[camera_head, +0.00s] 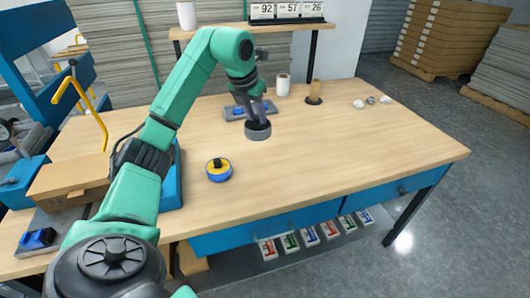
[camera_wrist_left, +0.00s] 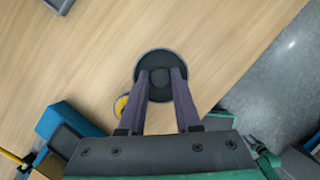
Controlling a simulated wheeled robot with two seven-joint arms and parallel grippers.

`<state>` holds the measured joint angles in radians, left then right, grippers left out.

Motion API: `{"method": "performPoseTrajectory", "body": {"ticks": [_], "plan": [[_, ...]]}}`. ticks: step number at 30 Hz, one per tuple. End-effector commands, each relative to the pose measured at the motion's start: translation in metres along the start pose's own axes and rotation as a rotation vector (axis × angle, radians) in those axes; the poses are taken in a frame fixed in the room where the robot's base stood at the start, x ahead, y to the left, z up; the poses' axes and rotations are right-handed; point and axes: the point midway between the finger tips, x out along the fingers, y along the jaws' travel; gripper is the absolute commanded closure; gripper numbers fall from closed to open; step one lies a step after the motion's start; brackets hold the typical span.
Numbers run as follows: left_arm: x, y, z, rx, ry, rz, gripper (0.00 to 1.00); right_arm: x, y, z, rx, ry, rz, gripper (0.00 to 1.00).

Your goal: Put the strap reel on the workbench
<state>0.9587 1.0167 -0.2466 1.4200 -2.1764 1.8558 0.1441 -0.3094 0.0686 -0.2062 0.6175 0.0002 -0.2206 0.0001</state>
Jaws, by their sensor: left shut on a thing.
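The strap reel, a dark round reel with a grey rim (camera_head: 258,135), is at the middle of the wooden workbench (camera_head: 330,150). It looks to be at the bench top; I cannot tell whether it touches. My left gripper (camera_head: 258,121) points down at it from above and is shut on it. In the left wrist view the reel (camera_wrist_left: 156,55) shows past the two fingers (camera_wrist_left: 160,76), which reach onto its dark middle. The fingers hide part of the reel. My right gripper is in neither view.
A yellow and blue tape roll (camera_head: 218,170) lies front-left of the reel. A blue-grey tool (camera_head: 236,114), a white roll (camera_head: 283,84), a brown roll on a dark base (camera_head: 314,92) and crumpled pieces (camera_head: 371,100) stand behind.

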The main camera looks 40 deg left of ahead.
Motion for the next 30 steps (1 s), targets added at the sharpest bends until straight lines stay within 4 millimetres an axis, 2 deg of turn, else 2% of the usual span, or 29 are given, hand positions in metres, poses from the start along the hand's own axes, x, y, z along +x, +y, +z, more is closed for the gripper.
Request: {"method": "performPoseTrajectory", "body": {"ticks": [1,6,15,18,27,28,29,30], "plan": [[0.02,0.0,-0.009,0.001,0.006,0.001,1.0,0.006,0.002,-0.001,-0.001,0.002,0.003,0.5],[0.067,0.0,-0.029,0.0,0.004,0.001,1.0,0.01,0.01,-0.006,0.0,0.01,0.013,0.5],[0.116,0.0,-0.048,-0.001,0.0,-0.002,1.0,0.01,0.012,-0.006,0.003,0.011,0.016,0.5],[0.122,0.0,-0.05,-0.001,-0.003,-0.001,1.0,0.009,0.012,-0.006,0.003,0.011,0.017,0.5],[0.126,0.0,-0.051,0.0,-0.003,0.0,1.0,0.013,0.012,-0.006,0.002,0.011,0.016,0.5],[0.125,0.0,-0.051,0.0,-0.002,0.0,0.57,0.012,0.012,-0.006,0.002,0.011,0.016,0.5],[0.125,0.0,-0.051,0.0,-0.002,0.0,0.45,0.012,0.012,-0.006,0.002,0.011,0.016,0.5],[0.125,0.0,-0.051,0.0,-0.002,0.0,0.38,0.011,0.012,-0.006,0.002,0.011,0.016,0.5]]}}
